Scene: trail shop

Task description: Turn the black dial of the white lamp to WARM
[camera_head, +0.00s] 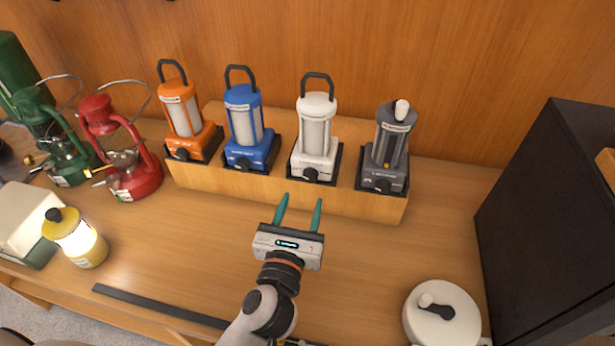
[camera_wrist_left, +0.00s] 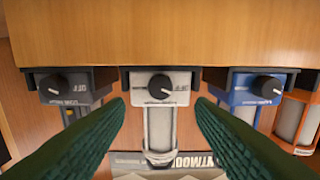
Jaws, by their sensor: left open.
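The white lamp (camera_head: 317,138) stands in a black holder on the wooden riser, between the blue and grey lamps. Its black dial (camera_head: 310,174) is on the front of its base. In the left wrist view, where the lamps appear upside down, the dial (camera_wrist_left: 161,86) sits near the middle, with small print beside it. I cannot tell surely which setting it points to. My left gripper (camera_head: 300,204) is open and empty, its two green fingers pointing at the white lamp. They are apart from the dial, one to either side of it in the left wrist view (camera_wrist_left: 160,108).
The orange lamp (camera_head: 183,112), blue lamp (camera_head: 244,120) and grey lamp (camera_head: 391,145) share the riser (camera_head: 235,190). Red (camera_head: 125,150) and green lanterns (camera_head: 62,150) stand left. A lit yellow lantern (camera_head: 85,245), white pot (camera_head: 442,320) and black box (camera_head: 545,220) stand around.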

